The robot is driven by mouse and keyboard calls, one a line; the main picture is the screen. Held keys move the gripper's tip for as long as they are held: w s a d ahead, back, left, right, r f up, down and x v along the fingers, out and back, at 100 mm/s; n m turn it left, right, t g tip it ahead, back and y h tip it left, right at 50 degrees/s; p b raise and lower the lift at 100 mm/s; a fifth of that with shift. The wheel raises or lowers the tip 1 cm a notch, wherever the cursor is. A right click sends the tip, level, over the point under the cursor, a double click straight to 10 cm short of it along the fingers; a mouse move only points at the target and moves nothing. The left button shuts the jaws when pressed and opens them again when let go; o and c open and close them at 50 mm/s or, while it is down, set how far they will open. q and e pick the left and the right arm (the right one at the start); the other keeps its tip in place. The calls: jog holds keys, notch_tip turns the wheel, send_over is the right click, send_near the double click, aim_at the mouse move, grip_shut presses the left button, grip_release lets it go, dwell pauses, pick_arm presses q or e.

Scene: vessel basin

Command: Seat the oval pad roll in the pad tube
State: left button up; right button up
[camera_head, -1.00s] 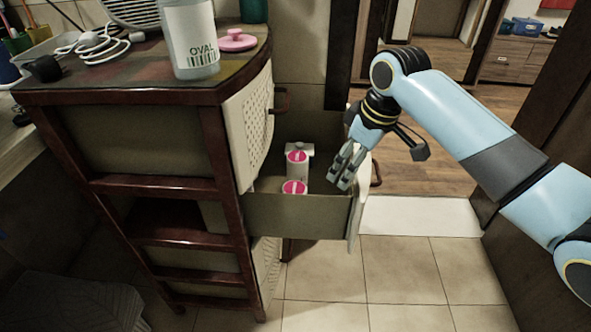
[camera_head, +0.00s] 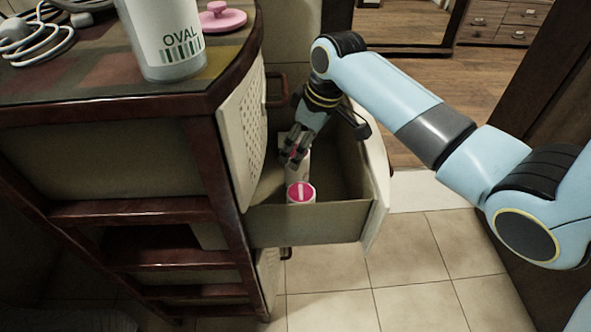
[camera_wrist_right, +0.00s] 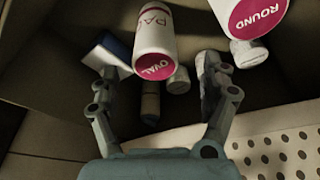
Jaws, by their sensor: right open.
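The oval pad roll (camera_wrist_right: 152,48), white with a pink end marked OVAL, is in the open drawer. In the head view it stands behind the other roll, partly hidden by my right gripper (camera_head: 292,156). In the right wrist view my gripper (camera_wrist_right: 158,66) is open, with its fingers on either side of the oval roll and not closed on it. The pad tube (camera_head: 165,45), pale and labelled OVAL, stands upright on the cabinet top; its upper end is out of frame. A pink knobbed lid (camera_head: 222,18) lies beside it. My left gripper is out of view.
A second roll (camera_wrist_right: 250,14), with a pink end marked ROUND, stands close by in the drawer (camera_head: 325,228). Small pale objects (camera_wrist_right: 178,80) and a blue-and-white item (camera_wrist_right: 108,50) lie near the rolls. White cables (camera_head: 40,35) lie on the cabinet top. The floor at right is clear.

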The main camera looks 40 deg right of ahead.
jog(key=b+x, duration=0.1)
jog(key=x, duration=0.1)
jog(key=b+x, duration=0.1)
jog(key=x, duration=0.1)
jog(key=shift+w+d+f, duration=0.15)
jog(key=shift+w+f, duration=0.25)
jog(key=shift+f, duration=0.2)
jog(key=c, duration=0.4)
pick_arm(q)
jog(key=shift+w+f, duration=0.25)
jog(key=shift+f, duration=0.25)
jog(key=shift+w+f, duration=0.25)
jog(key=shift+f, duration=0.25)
pick_arm(e)
jog(key=c, duration=0.9)
jog(key=shift+o, duration=0.2)
jog(key=shift+r, duration=0.1)
